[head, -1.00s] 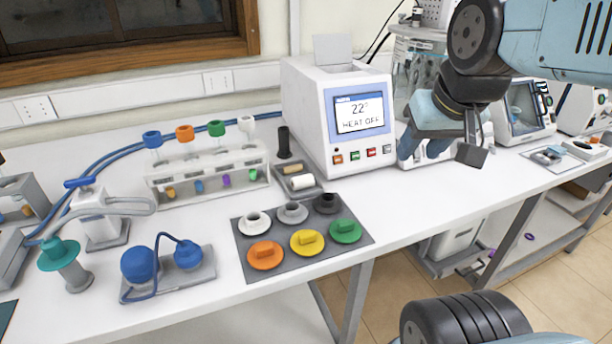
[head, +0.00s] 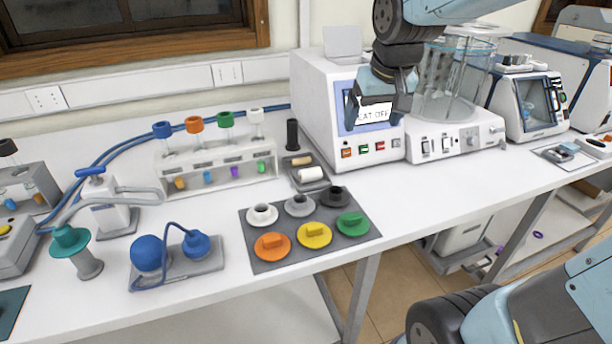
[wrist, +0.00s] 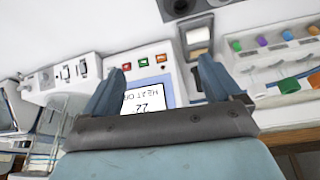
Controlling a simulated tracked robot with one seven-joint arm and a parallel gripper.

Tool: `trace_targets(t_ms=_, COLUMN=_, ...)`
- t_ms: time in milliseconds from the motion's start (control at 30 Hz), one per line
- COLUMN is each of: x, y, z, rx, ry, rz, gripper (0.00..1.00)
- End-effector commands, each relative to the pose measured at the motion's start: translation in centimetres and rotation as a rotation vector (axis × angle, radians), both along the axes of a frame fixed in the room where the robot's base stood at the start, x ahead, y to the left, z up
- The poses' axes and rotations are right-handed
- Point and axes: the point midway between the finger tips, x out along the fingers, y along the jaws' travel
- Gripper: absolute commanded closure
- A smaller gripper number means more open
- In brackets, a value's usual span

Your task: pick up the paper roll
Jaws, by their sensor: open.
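The paper roll (head: 312,174) is a small white cylinder lying in a small grey tray (head: 300,185) on the white bench, left of the heater box. The roll also shows near the top of the wrist view (wrist: 197,35), beyond my right-hand finger there. My gripper (head: 378,108) is in front of the heater box's screen, above and to the right of the roll, and apart from it. In the wrist view my gripper (wrist: 162,68) has its two fingers wide apart, with nothing between them but the screen and box behind.
The heater box (head: 325,110) stands close behind my gripper. A dark upright cylinder (head: 292,135) stands just behind the tray. A test-tube rack (head: 215,165) is to the left, and a grey mat (head: 260,255) with several coloured pieces lies in front.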

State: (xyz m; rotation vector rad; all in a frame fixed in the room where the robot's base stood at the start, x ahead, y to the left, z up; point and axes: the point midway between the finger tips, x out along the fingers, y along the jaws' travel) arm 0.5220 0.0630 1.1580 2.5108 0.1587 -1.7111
Motion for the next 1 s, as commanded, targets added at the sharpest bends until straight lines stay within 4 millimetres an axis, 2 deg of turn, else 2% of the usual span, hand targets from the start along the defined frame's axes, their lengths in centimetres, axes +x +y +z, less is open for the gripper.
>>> trace_targets(t_ms=33, x=1.3, y=1.2, z=-0.7, rx=-0.003, ry=0.017, rz=0.020, gripper=0.08)
trace_targets(t_ms=200, x=4.9, y=4.9, z=-2.9, rx=-0.004, ry=0.055, rz=0.070, gripper=0.08)
trace_targets(t_ms=300, x=6.6, y=6.9, z=-4.3, rx=-0.003, ry=0.073, rz=0.096, gripper=0.08)
trace_targets(t_ms=500, x=8.6, y=9.8, z=-6.3, rx=0.000, ry=0.098, rz=0.129, gripper=0.08)
trace_targets(t_ms=767, x=9.5, y=10.8, z=-8.3, rx=0.001, ry=0.108, rz=0.139, gripper=0.08)
trace_targets(t_ms=1000, x=10.5, y=11.1, z=-12.3, rx=0.000, ry=0.108, rz=0.139, gripper=0.08)
